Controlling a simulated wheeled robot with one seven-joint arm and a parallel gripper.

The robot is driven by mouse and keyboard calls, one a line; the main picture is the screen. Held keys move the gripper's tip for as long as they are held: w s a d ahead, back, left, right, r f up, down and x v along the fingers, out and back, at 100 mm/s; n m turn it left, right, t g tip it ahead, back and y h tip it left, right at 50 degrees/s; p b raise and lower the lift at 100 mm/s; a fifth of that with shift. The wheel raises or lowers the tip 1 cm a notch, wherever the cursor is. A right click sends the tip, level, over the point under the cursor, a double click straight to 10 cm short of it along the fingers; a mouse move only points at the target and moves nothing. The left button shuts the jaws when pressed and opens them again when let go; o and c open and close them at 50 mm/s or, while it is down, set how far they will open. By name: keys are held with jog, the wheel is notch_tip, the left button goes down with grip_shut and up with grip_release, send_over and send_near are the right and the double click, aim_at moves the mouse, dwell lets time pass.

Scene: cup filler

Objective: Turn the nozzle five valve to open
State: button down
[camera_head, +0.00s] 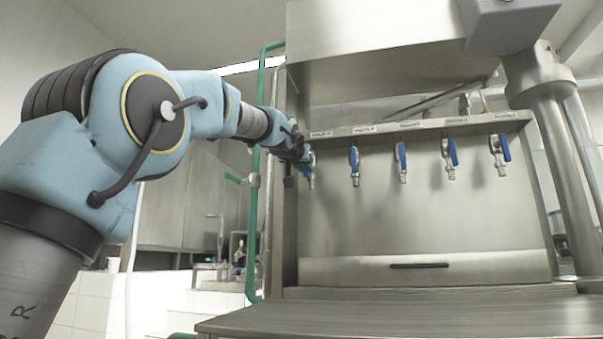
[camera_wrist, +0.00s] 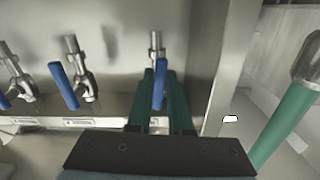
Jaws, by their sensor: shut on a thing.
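My gripper (camera_head: 303,157) is at the leftmost valve (camera_head: 311,176) of the row in the head view. The same valve shows in the wrist view (camera_wrist: 156,48), where the nozzles point up in the picture. My gripper's green fingers (camera_wrist: 160,92) are shut on its blue handle (camera_wrist: 160,84), one finger on each side. The handle lies roughly in line with the nozzle in the wrist view. The small label above this valve (camera_head: 320,134) is too small to read, and my gripper partly hides the valve in the head view.
Several like valves with blue handles, such as the neighbouring one (camera_head: 354,166), hang to the right under a steel ledge (camera_head: 430,128). A green pipe (camera_head: 252,225) runs upright just left of the machine. A steel table (camera_head: 420,318) lies below.

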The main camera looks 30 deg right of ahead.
jog(key=shift+s+d+f+n, duration=0.1)
jog(key=shift+d+f+n, duration=0.1)
jog(key=shift+n, duration=0.4)
jog(key=shift+r, duration=0.1)
jog(key=c, duration=0.8)
grip_release()
jog(key=shift+s, duration=0.1)
jog(key=b+v, duration=0.3)
jog(key=v, duration=0.7)
jog(key=shift+s+a, duration=0.25)
jog(key=shift+a, duration=0.05)
